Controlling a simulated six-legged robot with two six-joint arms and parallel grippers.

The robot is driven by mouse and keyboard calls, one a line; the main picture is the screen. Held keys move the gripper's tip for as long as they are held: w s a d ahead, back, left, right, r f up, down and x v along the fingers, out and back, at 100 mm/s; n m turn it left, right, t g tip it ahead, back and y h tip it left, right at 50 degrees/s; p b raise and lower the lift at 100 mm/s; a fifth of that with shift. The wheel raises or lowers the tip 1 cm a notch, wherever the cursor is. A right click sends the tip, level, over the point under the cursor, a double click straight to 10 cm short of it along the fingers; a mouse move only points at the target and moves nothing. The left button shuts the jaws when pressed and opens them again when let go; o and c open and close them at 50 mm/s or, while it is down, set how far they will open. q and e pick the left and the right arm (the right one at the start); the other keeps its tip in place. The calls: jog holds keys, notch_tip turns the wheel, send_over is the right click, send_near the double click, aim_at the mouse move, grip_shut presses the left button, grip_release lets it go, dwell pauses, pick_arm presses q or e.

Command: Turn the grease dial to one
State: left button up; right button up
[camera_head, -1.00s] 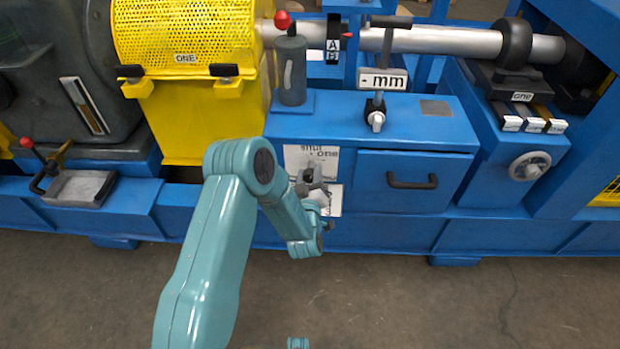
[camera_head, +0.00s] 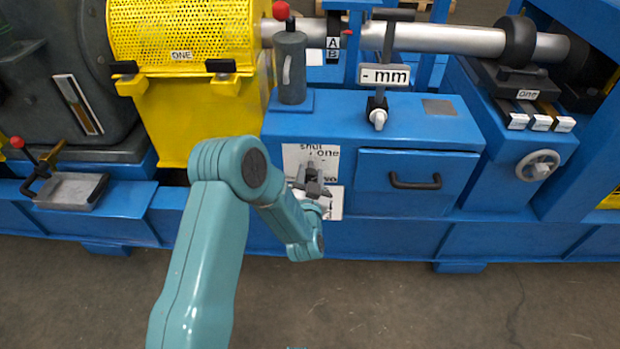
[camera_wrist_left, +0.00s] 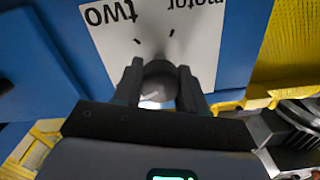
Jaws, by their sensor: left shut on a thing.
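The grease dial's white label plate (camera_head: 297,155) is on the blue cabinet front, with "shut" and "one" readable and "two" partly covered. My left gripper (camera_head: 312,175) is in front of the plate. In the left wrist view its two fingers (camera_wrist_left: 158,85) stand on either side of a round grey dial knob (camera_wrist_left: 158,80) and are shut on it. The plate (camera_wrist_left: 120,45) there shows "two" and "motor" upside down, with short dark marks above the knob. The dial's pointer is hidden, so its setting cannot be told. My right gripper is out of view.
A drawer with a dark handle (camera_head: 414,182) is right of the plate. Above are a small lever knob (camera_head: 378,118), a "- mm" sign (camera_head: 385,76) and a red-topped grey cylinder (camera_head: 291,70). A handwheel (camera_head: 538,165) is farther right. The floor in front is clear.

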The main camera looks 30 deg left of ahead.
pick_arm(q)
jog(key=shift+w+r+m, duration=0.15)
jog(key=shift+r+m, duration=0.25)
jog(key=shift+m, duration=0.2)
jog(key=o, duration=1.1)
jog(key=shift+c, duration=0.2)
jog(key=shift+f, duration=0.3)
